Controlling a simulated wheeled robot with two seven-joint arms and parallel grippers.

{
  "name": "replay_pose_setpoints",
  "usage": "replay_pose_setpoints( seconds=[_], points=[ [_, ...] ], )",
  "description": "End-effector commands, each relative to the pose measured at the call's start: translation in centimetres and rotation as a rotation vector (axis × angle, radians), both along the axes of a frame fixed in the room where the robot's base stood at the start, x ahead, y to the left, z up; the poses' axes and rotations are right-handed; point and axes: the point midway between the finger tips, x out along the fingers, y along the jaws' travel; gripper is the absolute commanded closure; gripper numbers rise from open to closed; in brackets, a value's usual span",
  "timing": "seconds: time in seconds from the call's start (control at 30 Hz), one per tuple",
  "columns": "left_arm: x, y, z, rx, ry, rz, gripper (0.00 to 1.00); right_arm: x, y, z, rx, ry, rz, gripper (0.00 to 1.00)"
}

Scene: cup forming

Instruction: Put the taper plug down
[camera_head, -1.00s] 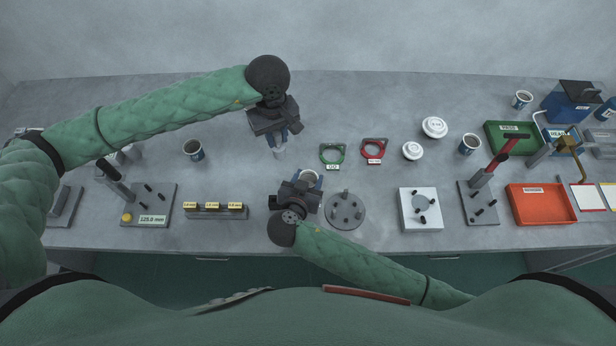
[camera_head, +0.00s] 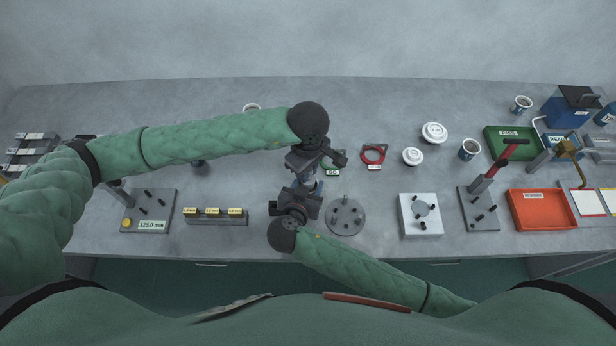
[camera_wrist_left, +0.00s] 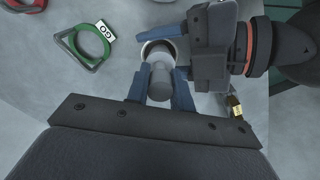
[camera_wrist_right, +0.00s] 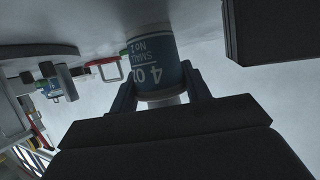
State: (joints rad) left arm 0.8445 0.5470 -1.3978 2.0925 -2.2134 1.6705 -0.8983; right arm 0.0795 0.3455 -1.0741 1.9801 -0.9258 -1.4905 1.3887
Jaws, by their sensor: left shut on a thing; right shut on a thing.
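The taper plug (camera_wrist_left: 160,80) is a smooth grey stepped cylinder between the blue fingers of my left gripper (camera_wrist_left: 160,92). It reaches to the mouth of a paper cup (camera_wrist_left: 172,47); I cannot tell how deep it sits. In the right wrist view the blue cup (camera_wrist_right: 154,62), marked 4 oz, is between the fingers of my right gripper (camera_wrist_right: 160,90). A pale bit of the plug shows beyond its rim. In the head view both grippers meet left of the round pegged stand (camera_head: 346,216), hiding most of plug and cup.
The green GO ring (camera_wrist_left: 91,44) lies near my left gripper, with the red ring (camera_head: 373,153) to its right. A plate with pegs (camera_head: 420,214) stands farther right. The gauge block rack (camera_head: 216,216) is at left.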

Motion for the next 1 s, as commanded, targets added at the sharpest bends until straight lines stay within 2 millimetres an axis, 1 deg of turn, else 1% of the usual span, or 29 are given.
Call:
replay_pose_setpoints(
  seconds=[0.17, 0.3, 0.37, 0.73, 0.77, 0.8, 1.0],
  points=[
    [0.0, 0.0, -1.5, 0.000, 0.000, 0.000, 1.00, 0.0, 0.0, 0.0, 0.000, 0.000, 0.000, 0.80],
    [0.0, 0.0, -3.3, 0.000, 0.000, 0.000, 1.00, 0.0, 0.0, 0.0, 0.000, 0.000, 0.000, 0.80],
    [0.0, 0.0, -3.8, -0.001, -0.001, 0.000, 1.00, 0.0, 0.0, 0.0, 0.000, 0.000, 0.000, 0.80],
    [0.1, 0.0, -4.2, 0.000, -0.001, -0.001, 1.00, 0.0, 0.0, 0.0, 0.000, 0.000, 0.000, 0.80],
    [0.0, 0.0, -4.2, 0.000, -0.001, -0.001, 0.75, 0.0, 0.0, 0.0, 0.000, 0.000, 0.000, 0.80],
    [0.0, 0.0, -4.2, 0.000, -0.001, -0.001, 0.68, 0.0, 0.0, 0.0, 0.000, 0.000, 0.000, 0.80],
    [0.0, 0.0, -4.2, 0.000, -0.001, -0.001, 0.68, 0.0, 0.0, 0.0, 0.000, 0.000, 0.000, 0.80]
  ],
)
